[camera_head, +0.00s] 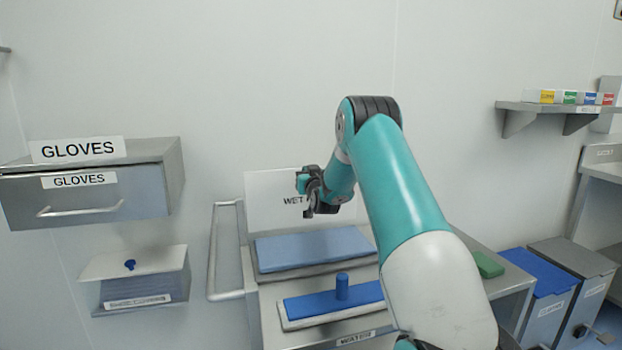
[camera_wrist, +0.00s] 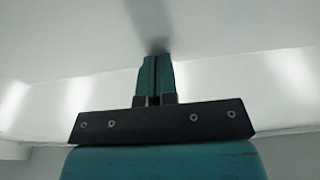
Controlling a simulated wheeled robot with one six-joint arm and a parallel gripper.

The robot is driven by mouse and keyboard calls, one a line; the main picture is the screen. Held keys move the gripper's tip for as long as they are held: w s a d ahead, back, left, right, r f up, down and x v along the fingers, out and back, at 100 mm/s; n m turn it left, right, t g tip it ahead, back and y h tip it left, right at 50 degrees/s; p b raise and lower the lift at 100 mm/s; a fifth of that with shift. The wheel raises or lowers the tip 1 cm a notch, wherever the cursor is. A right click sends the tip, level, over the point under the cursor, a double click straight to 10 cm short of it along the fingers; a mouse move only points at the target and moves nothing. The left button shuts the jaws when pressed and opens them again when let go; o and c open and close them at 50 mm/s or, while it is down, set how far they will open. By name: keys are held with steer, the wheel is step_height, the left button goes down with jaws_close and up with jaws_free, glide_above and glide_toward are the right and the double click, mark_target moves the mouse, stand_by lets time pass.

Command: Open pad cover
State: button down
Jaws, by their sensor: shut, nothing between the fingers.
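A white panel (camera_head: 270,212) with lettering that begins "WET" stands upright at the back of the steel cart, behind a wide blue pad (camera_head: 315,248). It looks like the pad cover, raised; my gripper hides part of its lettering. The blue pad lies uncovered in its tray. My gripper (camera_head: 302,182) is in front of the panel's upper part, above the pad. In the wrist view its teal fingers (camera_wrist: 154,72) are together and empty, with their tips close to a pale surface; I cannot tell whether they touch it.
A blue mop head (camera_head: 305,302) with a short post lies on the cart's front, above a "WATER" label. The cart's handle (camera_head: 212,250) is at left. A "GLOVES" drawer (camera_head: 95,197) and a smaller box (camera_head: 145,290) hang left. Blue-lidded (camera_head: 540,272) and grey bins (camera_head: 575,258) stand right.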

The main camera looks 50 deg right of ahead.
stand_by(0.3)
steer(key=r+b+v, duration=0.1)
steer(key=b+v, duration=0.5)
steer(key=v, duration=0.7)
steer(key=s+a+r+n+g+y+p, duration=0.15)
steer(key=a+y, duration=0.35)
steer(key=a, duration=0.6)
steer(key=a+r+n+g+y+p, duration=0.2)
steer(key=a+n+y+p, duration=0.15)
steer(key=a, duration=0.75)
steer(key=s+a+r+n+g+y+p, duration=0.15)
steer(key=a+y, duration=0.35)
steer(key=a, duration=0.6)
steer(key=s+a+n+g+y+p, duration=0.25)
steer(key=s+a+n+g, duration=0.35)
steer(key=s+a, duration=0.7)
steer(key=s+r+g+h+p, duration=0.1)
steer(key=s+g, duration=0.4)
steer(key=s, duration=0.8)
steer(key=shift+a+r+n+h+p, duration=0.25)
steer(key=shift+n+h+p, duration=0.05)
steer(key=shift+n+p, duration=0.15)
